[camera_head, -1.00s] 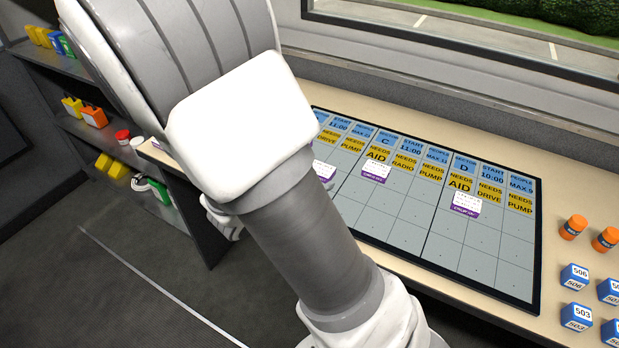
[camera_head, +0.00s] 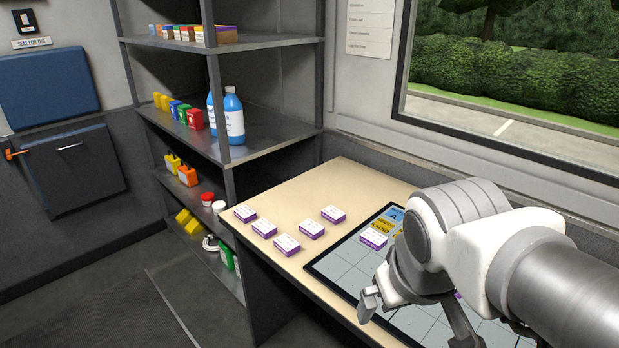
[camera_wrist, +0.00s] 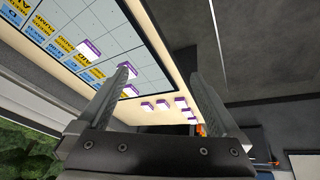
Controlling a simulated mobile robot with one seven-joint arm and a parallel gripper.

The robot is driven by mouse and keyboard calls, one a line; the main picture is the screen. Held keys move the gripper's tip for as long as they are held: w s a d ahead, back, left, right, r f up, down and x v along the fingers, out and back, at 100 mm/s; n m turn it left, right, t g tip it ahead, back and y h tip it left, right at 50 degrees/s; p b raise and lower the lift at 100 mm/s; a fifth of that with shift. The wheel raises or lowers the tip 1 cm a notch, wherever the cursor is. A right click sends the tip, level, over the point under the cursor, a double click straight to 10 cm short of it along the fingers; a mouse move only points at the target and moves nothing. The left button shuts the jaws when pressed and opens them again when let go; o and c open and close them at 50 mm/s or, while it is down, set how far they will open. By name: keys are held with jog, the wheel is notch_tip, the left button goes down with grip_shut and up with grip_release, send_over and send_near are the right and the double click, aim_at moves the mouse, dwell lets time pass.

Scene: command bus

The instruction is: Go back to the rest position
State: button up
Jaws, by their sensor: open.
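My gripper (camera_wrist: 163,88) is open in the wrist view, with its two fingers apart and nothing between them. In the head view my gripper (camera_head: 415,318) hangs over the front part of the dark-framed planning board (camera_head: 338,272), and my arm hides much of the board. A white and purple block (camera_head: 373,238) sits on the board near its left side.
Several white and purple blocks (camera_head: 312,229) lie on the bare tabletop (camera_head: 345,180) left of the board. A grey shelf unit (camera_head: 270,118) with blue bottles (camera_head: 234,118) and small coloured items stands at the back left. The floor (camera_head: 95,300) at left is clear.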

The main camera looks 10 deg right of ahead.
jog(key=shift+s+a+r+m+t+y, duration=0.25)
jog(key=shift+a+r+m+t, duration=0.1)
jog(key=shift+a+r, duration=0.2)
jog(key=shift+s+a+r+m+t+y, duration=0.1)
jog(key=shift+a+r+m+t+y, duration=0.15)
jog(key=shift+a+r+m, duration=0.25)
jog(key=shift+d+r, duration=0.1)
jog(key=shift+r, duration=0.05)
notch_tip(320, 180, up, 11)
jog(key=p, duration=1.1)
